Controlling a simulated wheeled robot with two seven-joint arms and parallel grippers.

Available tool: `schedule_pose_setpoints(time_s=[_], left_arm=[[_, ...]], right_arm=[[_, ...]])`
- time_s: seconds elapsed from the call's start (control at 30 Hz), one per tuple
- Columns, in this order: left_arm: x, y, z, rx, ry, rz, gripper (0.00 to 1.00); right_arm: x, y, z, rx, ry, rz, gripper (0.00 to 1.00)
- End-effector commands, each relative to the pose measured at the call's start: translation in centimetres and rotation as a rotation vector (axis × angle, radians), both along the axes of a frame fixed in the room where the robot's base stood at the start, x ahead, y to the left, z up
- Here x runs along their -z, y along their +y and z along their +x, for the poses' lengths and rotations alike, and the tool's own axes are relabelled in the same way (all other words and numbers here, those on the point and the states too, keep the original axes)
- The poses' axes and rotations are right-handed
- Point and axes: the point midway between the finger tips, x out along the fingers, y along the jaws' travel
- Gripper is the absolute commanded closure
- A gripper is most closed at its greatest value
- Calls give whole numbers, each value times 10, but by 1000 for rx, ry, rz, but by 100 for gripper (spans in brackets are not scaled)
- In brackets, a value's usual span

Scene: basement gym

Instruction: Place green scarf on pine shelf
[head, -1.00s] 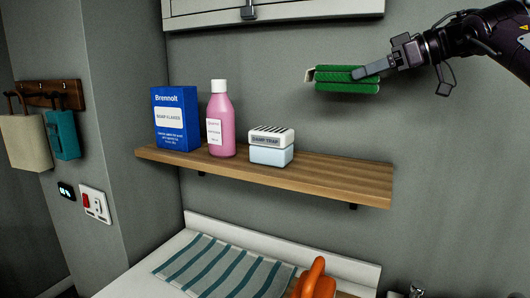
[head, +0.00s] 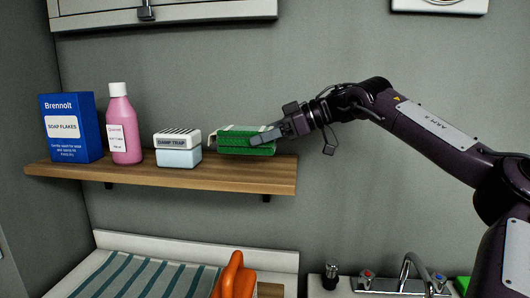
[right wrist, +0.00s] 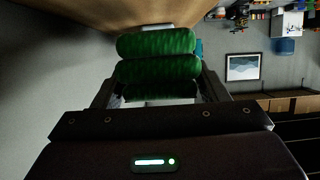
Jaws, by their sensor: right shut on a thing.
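The green scarf (head: 235,143) is a folded, ribbed bundle with a pale part at its far side. My right gripper (head: 264,137) is shut on it, coming in from the right. The scarf is over the right part of the wooden shelf (head: 225,176), right at board height; I cannot tell whether it touches the board. In the right wrist view the scarf (right wrist: 158,68) shows as green rolls between the fingers. My left gripper is not in view.
On the shelf stand a blue soap flakes box (head: 72,128), a pink bottle (head: 124,128) and a damp trap box (head: 178,150), close to the scarf's left. A cabinet (head: 200,10) hangs above. Below are a striped cloth (head: 140,279), an orange object (head: 234,277) and taps (head: 408,275).

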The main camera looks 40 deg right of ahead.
Motion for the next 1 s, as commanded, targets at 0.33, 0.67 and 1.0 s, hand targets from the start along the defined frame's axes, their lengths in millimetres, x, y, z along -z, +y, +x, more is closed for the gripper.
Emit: schedule_pose_setpoints(time_s=[0.33, 0.67, 1.0], left_arm=[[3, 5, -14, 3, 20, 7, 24], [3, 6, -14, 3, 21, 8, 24], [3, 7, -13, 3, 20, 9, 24]], right_arm=[[41, 1, 0, -1, -3, 2, 59], [43, 0, 0, 0, 1, 1, 28], [43, 0, 0, 0, 1, 1, 11]])
